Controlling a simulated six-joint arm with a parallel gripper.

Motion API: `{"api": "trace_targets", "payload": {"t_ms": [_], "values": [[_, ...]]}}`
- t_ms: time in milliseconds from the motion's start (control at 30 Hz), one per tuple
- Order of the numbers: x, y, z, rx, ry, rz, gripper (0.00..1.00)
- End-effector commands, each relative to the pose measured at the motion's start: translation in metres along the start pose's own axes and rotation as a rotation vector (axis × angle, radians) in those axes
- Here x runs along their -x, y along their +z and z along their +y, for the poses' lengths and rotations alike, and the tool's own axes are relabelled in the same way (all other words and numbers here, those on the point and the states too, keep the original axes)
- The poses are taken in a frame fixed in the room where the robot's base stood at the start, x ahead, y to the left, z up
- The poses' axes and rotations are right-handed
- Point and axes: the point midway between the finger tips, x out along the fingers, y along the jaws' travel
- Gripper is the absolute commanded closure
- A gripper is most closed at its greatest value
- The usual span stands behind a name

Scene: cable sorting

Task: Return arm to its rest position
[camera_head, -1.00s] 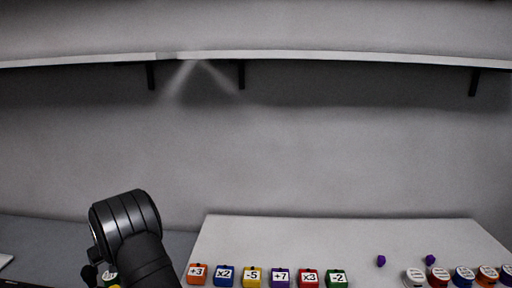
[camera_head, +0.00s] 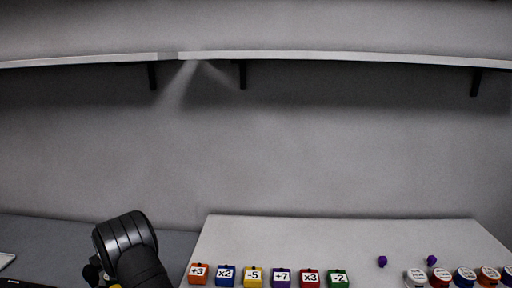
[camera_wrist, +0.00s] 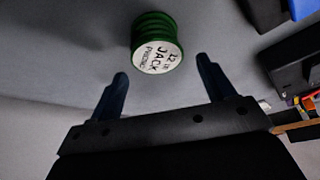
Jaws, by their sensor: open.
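My arm (camera_head: 126,240) shows at the lower left of the head view, but the fingers are hidden there. In the wrist view my gripper (camera_wrist: 163,90) has its two dark fingers spread apart with nothing between them. A green round container (camera_wrist: 156,42) with a white lettered lid lies beyond the fingertips, apart from them. Part of its lid text reads "JACK".
A white board (camera_head: 350,240) holds a row of coloured labelled blocks (camera_head: 254,276), two small purple pieces (camera_head: 382,261) and several round labelled containers (camera_head: 465,275). A wall shelf (camera_head: 320,57) runs above. Dark and blue objects (camera_wrist: 298,68) are at the wrist view's right.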

Motion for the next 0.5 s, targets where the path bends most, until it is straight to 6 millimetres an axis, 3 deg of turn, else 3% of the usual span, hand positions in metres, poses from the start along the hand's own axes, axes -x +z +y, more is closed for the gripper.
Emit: {"api": "trace_targets", "payload": {"t_ms": [500], "values": [[0.073, 0.029, 0.065, -0.003, 0.001, -0.004, 0.25]]}}
